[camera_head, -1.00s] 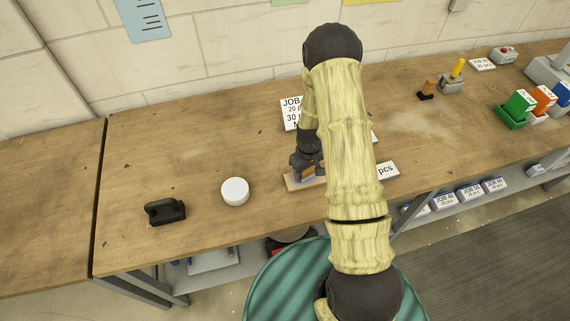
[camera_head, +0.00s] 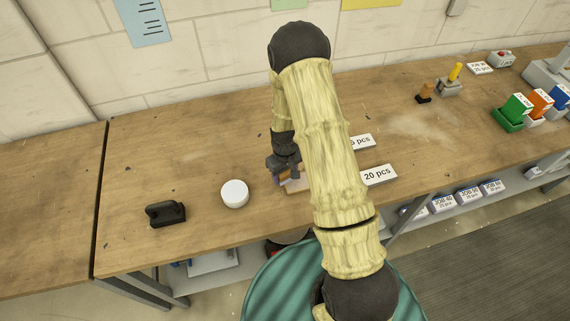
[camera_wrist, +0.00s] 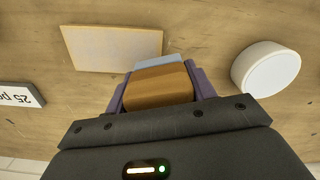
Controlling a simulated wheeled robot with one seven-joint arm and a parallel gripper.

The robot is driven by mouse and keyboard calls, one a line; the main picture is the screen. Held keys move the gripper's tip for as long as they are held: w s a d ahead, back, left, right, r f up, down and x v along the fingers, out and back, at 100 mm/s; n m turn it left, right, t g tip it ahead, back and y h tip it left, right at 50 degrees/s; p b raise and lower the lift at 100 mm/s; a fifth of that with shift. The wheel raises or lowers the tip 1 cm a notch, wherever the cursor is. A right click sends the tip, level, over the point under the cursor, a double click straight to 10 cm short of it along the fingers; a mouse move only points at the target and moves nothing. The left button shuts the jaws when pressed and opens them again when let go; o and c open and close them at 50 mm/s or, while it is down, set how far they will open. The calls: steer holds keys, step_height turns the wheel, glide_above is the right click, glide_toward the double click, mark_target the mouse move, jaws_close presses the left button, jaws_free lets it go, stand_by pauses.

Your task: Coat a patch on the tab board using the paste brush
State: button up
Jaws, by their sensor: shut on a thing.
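My gripper (camera_wrist: 162,90) is shut on the paste brush, whose brown wooden handle (camera_wrist: 158,86) shows between the purple fingers in the wrist view. A pale blue part (camera_wrist: 155,63) shows beyond the handle, and its tip is hidden. The tan tab board (camera_wrist: 115,47) lies flat on the bench, beside the brush and to its upper left in the wrist view. In the head view my gripper (camera_head: 284,172) is low over the board's left end, and my arm covers part of the board (camera_head: 298,186). I cannot tell whether the brush touches it.
A white round pot (camera_head: 235,193) stands just left of the gripper, and a black holder (camera_head: 165,212) farther left. A "20 pcs" card (camera_head: 378,176) and another card (camera_head: 362,142) lie right of my arm. Coloured boxes (camera_head: 517,110) stand at the far right. The bench's left part is mostly clear.

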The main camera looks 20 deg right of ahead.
steer(key=shift+r+p, duration=1.55)
steer(key=shift+r, duration=1.15)
